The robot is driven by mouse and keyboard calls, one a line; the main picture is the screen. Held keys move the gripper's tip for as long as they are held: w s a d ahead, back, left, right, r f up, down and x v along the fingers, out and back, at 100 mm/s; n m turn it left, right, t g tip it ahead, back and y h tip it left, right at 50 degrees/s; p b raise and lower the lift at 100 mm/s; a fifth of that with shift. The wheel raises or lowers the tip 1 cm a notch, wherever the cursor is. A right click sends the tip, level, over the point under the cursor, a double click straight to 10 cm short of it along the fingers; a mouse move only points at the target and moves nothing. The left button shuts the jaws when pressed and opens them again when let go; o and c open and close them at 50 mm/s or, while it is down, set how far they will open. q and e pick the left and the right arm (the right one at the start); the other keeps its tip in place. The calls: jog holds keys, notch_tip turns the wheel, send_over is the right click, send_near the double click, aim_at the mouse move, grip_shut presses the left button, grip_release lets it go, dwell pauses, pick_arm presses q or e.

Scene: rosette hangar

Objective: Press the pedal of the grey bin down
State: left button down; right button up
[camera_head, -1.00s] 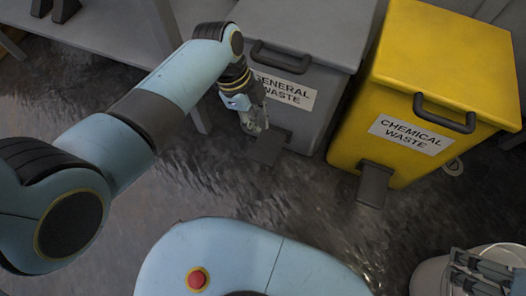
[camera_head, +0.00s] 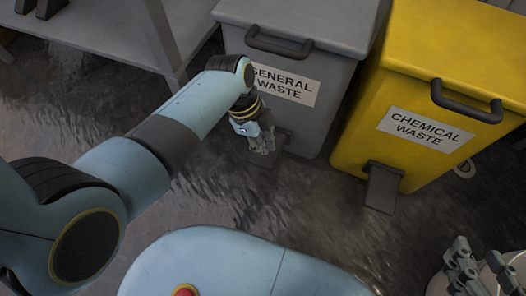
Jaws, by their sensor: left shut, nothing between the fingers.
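The grey bin (camera_head: 318,118) has a "GENERAL WASTE" label and a black handle; its lid (camera_head: 315,22) looks shut. Its dark pedal (camera_head: 266,162) is low at the front and mostly hidden under my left gripper (camera_head: 263,148). My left gripper is shut and empty, pointing down at the pedal. I cannot tell whether its tips touch the pedal. My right gripper (camera_head: 481,268) is at the lower right, far from the grey bin, with its fingers apart and nothing seen between them.
A yellow "CHEMICAL WASTE" bin (camera_head: 370,130) with its own dark pedal (camera_head: 383,188) stands just right of the grey bin. A grey table (camera_head: 190,25) is at the upper left. Dark floor lies open in front of the bins.

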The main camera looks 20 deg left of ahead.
aim_at(266, 158)
pick_arm(q)
notch_tip(266, 158, down, 3)
jog(key=shift+f+b, duration=0.15)
jog(key=shift+b, duration=1.05)
pick_arm(e)
jog(key=w+a+r+t+y, duration=0.1)
jog(key=w+r+t, duration=0.2)
jog(key=r, duration=0.4)
jog(key=w+r+n+t, duration=0.1)
jog(key=w+r+t, duration=0.3)
jog(key=r, duration=0.3)
jog(key=shift+w+a+t+y, duration=0.3)
jog(key=shift+w+a+y, duration=0.1)
jog(key=shift+w, duration=0.45)
jog(key=shift+f, duration=0.1)
